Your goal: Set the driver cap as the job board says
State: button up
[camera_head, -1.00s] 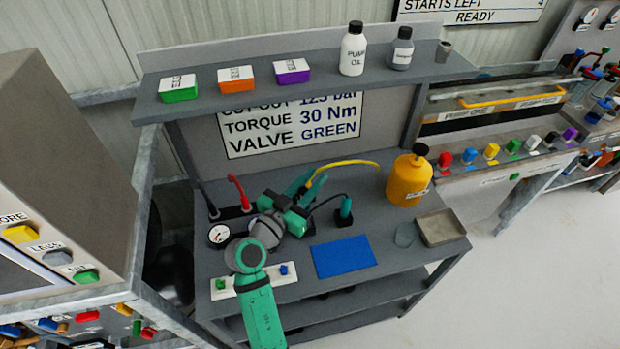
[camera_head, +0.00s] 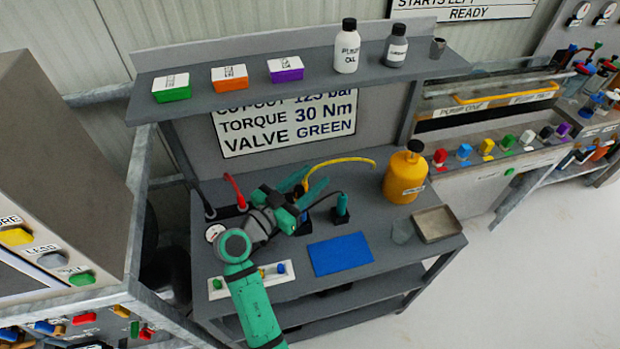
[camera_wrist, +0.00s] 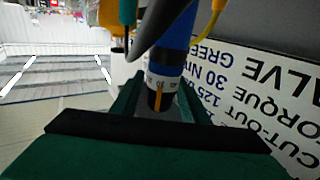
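The job board (camera_head: 285,122) reads TORQUE 30 Nm and VALVE GREEN; its cut-out line, seemingly 125 bar, is partly covered by the shelf. In the wrist view a blue driver (camera_wrist: 176,58) has a dark cap (camera_wrist: 160,98) with small white numbers and an orange line. The numbers are too small to read surely. My gripper (camera_wrist: 160,88) has one finger on each side of the cap, seemingly with narrow gaps. In the head view my gripper (camera_head: 308,182) is over the bench with its teal fingers spread; the driver is mostly hidden behind it.
A yellow hose (camera_head: 340,161) arches just behind my gripper, and a red lever (camera_head: 234,188) stands to its left. A blue mat (camera_head: 340,254), an orange bottle (camera_head: 405,175) and a grey tray (camera_head: 436,223) are to the right. The shelf (camera_head: 330,82) overhangs the back.

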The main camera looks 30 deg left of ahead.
aim_at(295, 192)
jog(key=s, duration=0.3)
jog(key=s+a, duration=0.1)
jog(key=s, duration=0.6)
jog(key=shift+s+a, duration=0.3)
jog(key=shift+s, duration=0.05)
dwell(0.3)
